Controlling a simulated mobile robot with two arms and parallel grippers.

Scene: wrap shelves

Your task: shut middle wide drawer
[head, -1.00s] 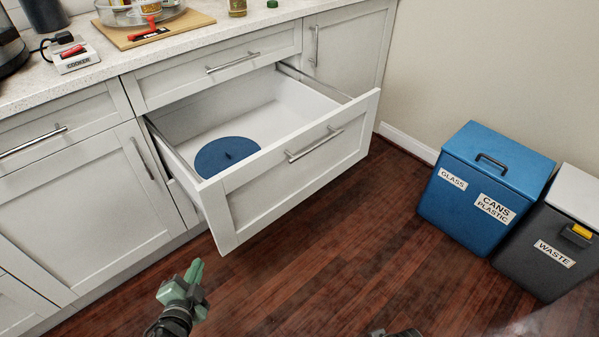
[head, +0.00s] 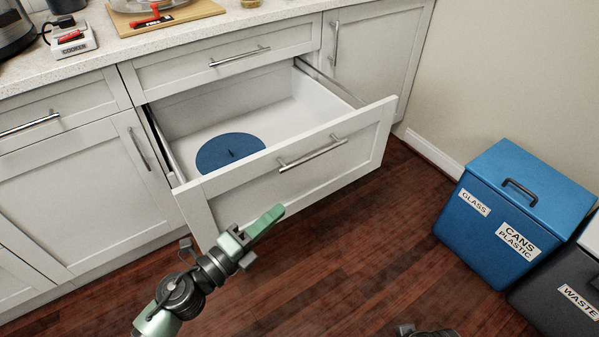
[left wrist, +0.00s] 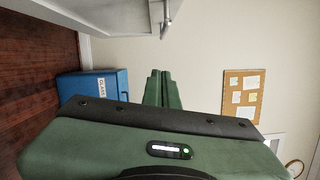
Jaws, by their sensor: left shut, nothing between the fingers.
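The middle wide drawer (head: 230,195) is pulled well out of the white cabinet, with a long metal bar handle (head: 312,153) on its front. A flat blue disc (head: 228,154) lies inside it. My left gripper (head: 268,221) is shut and empty in front of the drawer front's lower edge, below the handle; I cannot tell any contact. The left wrist view shows its green fingers together (left wrist: 160,88), with a pale panel edge (left wrist: 115,15) and a metal bar (left wrist: 166,22) above them. Only a small dark part of my right arm shows at the bottom; its fingers are hidden.
A shut shallow drawer (head: 160,76) sits above, under the speckled worktop (head: 90,60). A blue recycling bin (head: 490,225) and a dark waste bin (head: 550,290) stand on the right. Dark wooden floor (head: 350,235) is clear between bins and drawer.

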